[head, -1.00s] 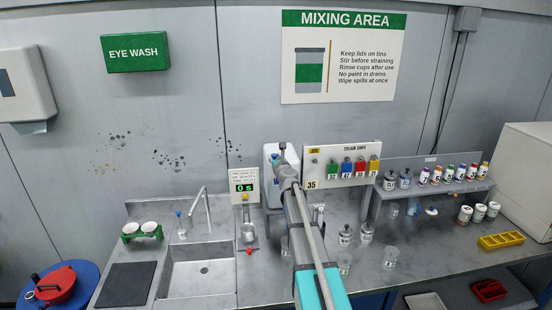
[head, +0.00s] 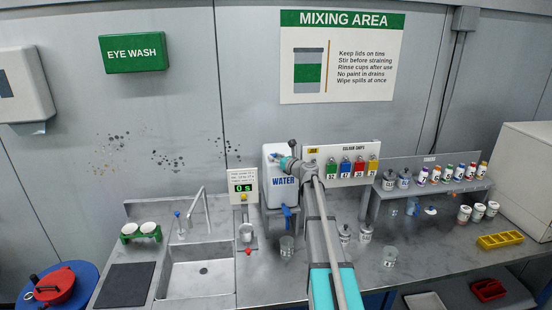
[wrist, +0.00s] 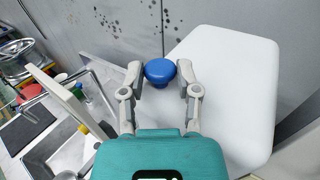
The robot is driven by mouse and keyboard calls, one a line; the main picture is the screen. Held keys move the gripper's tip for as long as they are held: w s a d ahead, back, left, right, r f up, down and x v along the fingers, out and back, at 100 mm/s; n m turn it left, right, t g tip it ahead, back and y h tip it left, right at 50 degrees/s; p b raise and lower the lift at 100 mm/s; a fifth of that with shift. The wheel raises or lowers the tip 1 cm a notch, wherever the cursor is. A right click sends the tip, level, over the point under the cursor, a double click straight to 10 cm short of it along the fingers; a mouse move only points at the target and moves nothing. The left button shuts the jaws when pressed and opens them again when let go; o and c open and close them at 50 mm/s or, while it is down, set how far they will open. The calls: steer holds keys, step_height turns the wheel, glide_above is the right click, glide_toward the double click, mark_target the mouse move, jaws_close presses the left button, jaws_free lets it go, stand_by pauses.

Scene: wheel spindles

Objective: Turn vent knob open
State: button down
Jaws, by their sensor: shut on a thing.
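The white water container (head: 281,187) stands on the counter below the wall, with a blue tap (head: 288,214) at its front. In the wrist view its white top (wrist: 235,95) fills the right side. The round blue vent knob (wrist: 160,70) shows at the top of the container, between my fingertips. My gripper (wrist: 161,78) is shut on the knob, one finger on each side. In the head view my gripper (head: 281,158) is at the container's top, small and partly hidden by my arm, and the knob cannot be made out clearly there.
A timer panel (head: 243,187) stands just left of the container, and the sink (head: 200,270) is further left. The colour chips board (head: 340,165) is close on the right. A clear cup (head: 287,246) stands on the counter below the tap.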

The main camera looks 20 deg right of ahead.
steer(key=shift+n+g+y, duration=0.3)
steer(key=shift+n+y, duration=0.2)
steer(key=shift+y, duration=0.3)
steer(key=shift+c, duration=2)
jaws_free()
steer(key=shift+s, duration=0.1)
steer(key=v, duration=1.1)
steer(key=shift+s+d, duration=0.15)
steer(key=shift+s, duration=0.2)
steer(key=shift+o, duration=0.2)
